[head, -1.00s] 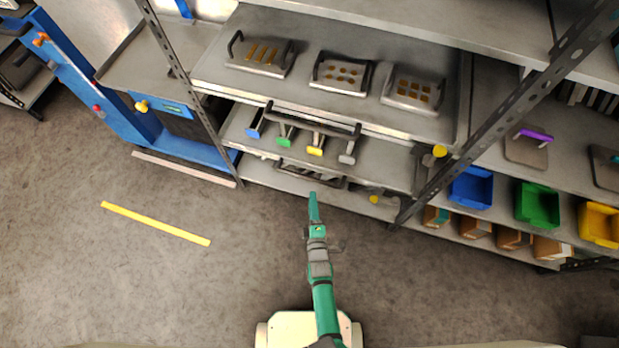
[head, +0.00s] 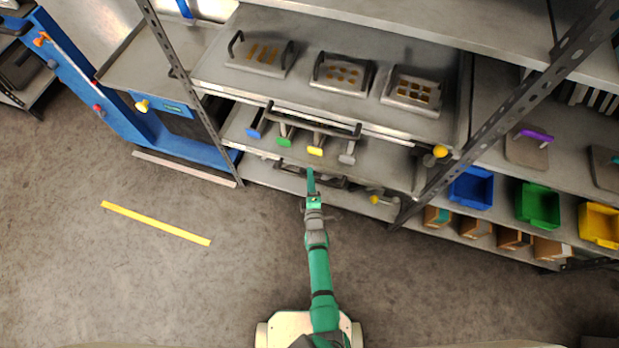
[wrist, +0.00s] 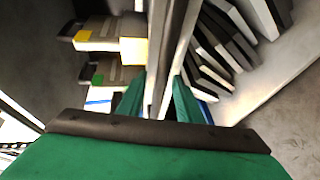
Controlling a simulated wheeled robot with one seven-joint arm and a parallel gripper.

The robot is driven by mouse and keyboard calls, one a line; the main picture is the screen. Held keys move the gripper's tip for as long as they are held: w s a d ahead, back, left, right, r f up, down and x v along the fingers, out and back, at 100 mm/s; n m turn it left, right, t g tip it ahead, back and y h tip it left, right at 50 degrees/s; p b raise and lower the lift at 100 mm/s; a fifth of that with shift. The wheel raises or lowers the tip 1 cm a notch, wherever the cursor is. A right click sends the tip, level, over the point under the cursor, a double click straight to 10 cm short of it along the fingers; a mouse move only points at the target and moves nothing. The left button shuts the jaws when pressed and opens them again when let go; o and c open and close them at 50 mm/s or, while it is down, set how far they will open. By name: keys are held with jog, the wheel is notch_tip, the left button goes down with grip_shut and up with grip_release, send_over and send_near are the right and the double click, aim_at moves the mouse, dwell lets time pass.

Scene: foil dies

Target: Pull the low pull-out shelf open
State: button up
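The low pull-out shelf (head: 378,168) is the grey deck under the top one, with dies with blue, green, yellow and grey ends on it. A dark bar handle (head: 335,181) runs along its front edge. My gripper (head: 311,177) is at this handle in the head view and covers part of it. In the wrist view, my green fingers (wrist: 158,100) stand apart, one on each side of a long narrow bar (wrist: 171,55). I see no clear contact. The shelf looks pushed in.
The top shelf (head: 335,105) bears several foil die plates and has its own dark bar handle (head: 315,119) above my gripper. Yellow knobs (head: 440,151) sit at the right by a slanted post (head: 495,112). Plates stand on the bottom level. The floor (head: 200,290) is clear.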

jog(key=shift+w, duration=0.2)
grip_shut()
jog(key=shift+a, duration=0.1)
